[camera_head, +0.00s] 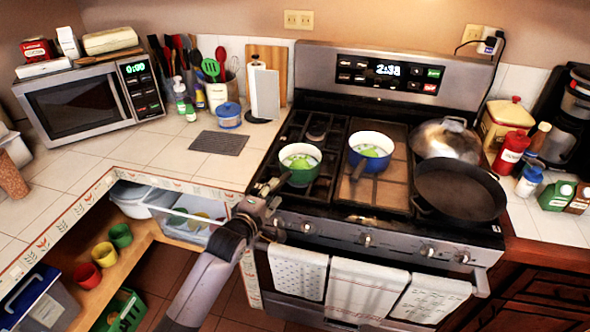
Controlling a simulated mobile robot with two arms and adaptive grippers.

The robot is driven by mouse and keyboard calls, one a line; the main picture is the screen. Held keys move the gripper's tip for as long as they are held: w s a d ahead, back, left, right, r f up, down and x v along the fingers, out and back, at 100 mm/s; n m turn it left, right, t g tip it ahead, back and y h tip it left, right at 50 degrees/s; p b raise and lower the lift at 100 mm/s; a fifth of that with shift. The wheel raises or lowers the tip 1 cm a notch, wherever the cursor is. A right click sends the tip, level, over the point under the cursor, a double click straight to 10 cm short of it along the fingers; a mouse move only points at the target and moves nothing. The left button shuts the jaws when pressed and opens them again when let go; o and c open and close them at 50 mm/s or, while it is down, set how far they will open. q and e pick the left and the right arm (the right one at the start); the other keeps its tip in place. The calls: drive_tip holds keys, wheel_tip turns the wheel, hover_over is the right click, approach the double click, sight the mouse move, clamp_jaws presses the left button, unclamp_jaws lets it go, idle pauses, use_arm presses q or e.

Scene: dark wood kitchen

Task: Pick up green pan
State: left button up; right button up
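The green pan (290,177), a small pot with a white inside and something green in it, sits upright on the left front of the stove. Its handle points down-left towards my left gripper (264,191). My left gripper is at the handle's end, at the stove's front left edge. The fingers are small and dark here, so I cannot tell whether they are around the handle or just beside it, or whether they are closed. My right gripper is not in view.
A blue pot (371,163) with a wooden handle stands right of the green pan. A black skillet (460,190) and a lidded wok (447,140) fill the stove's right side. Towels (367,290) hang on the oven front. Counter left of the stove has free room.

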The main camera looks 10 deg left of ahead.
sight(279, 184)
use_arm(q)
drive_tip(key=shift+p+x, duration=0.7)
drive_tip(key=shift+x, duration=1.9)
drive_tip(key=shift+c, duration=0.3)
clamp_jaws()
drive_tip(key=shift+r, duration=0.1)
